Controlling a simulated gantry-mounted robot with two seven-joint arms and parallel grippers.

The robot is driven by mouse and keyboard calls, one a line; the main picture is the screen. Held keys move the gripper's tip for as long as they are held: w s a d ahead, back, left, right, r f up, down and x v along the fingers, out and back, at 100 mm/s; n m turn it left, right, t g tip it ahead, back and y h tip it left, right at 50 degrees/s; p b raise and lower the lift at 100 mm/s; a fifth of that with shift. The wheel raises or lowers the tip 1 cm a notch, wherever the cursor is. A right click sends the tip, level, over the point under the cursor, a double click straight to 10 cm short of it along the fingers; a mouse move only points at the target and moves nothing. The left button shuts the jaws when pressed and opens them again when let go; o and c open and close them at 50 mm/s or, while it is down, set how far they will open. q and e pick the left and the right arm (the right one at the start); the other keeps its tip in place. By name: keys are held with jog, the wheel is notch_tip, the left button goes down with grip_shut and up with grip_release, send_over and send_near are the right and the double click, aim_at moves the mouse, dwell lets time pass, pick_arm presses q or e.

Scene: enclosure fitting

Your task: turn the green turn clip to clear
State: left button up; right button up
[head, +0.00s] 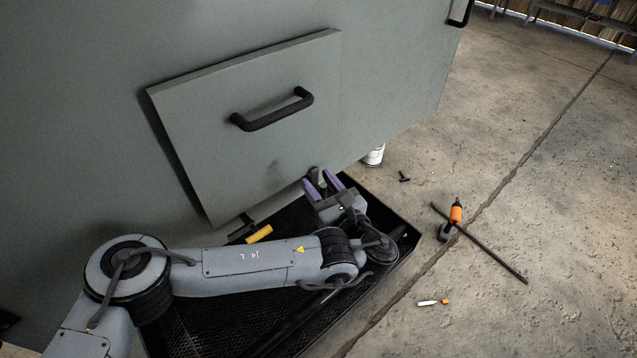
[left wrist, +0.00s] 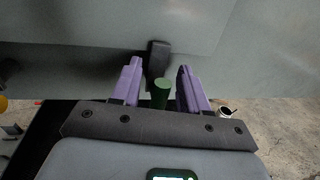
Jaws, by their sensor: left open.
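The green turn clip (left wrist: 160,95) shows in the left wrist view as a green round handle below a dark tab (left wrist: 158,58) at the lower edge of the grey panel. My left gripper (left wrist: 157,85) has its purple fingers open, one on each side of the green handle, with gaps visible. In the head view the left gripper (head: 322,186) is at the panel's lower right edge, and its fingers hide most of the clip. The grey panel (head: 240,140) with a black handle (head: 272,110) sits on the enclosure front. My right gripper is not in view.
A yellow-handled clip (head: 259,234) sits at the panel's lower left. A black mesh tray (head: 190,320) lies below. A white can (head: 374,156), an orange-and-black tool (head: 455,215), a dark rod (head: 495,255) and a marker (head: 430,302) are on the concrete floor at right.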

pick_arm(q)
jog(key=shift+w+a, duration=0.15)
jog(key=shift+w, duration=0.15)
